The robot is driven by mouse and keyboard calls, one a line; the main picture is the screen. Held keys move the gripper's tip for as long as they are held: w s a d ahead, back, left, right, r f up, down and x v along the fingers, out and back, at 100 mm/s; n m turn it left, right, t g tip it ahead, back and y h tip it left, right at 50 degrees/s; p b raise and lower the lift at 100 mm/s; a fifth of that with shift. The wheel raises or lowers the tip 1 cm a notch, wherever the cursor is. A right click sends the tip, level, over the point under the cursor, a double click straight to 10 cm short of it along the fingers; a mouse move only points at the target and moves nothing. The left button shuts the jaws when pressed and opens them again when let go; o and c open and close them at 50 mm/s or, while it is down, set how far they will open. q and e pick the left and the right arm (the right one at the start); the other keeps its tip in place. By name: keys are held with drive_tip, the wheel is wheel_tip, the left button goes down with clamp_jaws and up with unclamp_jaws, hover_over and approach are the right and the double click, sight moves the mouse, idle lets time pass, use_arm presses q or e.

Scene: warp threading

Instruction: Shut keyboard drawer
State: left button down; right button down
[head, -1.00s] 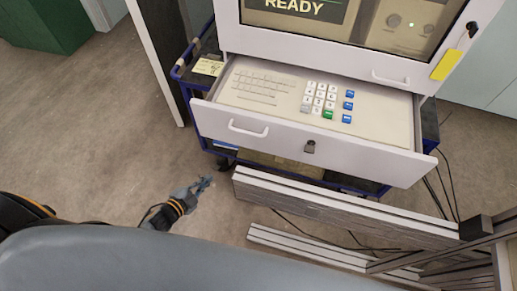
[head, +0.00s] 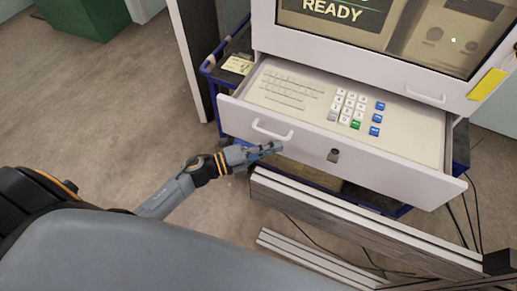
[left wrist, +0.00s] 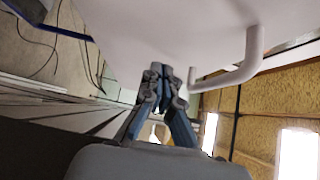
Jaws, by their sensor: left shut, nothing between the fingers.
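The keyboard drawer (head: 390,168) is pulled out from the white cabinet, with its key panel showing. Its front has a white bar handle (head: 272,130) at the left and a dark lock (head: 333,155) near the middle. My left gripper (head: 272,148) is shut and empty, in front of the drawer face just below the handle. In the left wrist view, the closed fingers (left wrist: 160,85) show beside the handle (left wrist: 240,65) and the pale drawer front (left wrist: 150,30). I cannot tell whether they touch the front. My right gripper is not in view.
Above the drawer is a screen reading READY (head: 350,12). The cabinet stands on a blue-framed cart (head: 212,68). Metal profile rails (head: 350,215) lie below and in front of the drawer. Black cables (head: 470,215) hang at the right.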

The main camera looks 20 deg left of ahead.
use_arm(q)
drive_tip(key=shift+x, duration=0.8)
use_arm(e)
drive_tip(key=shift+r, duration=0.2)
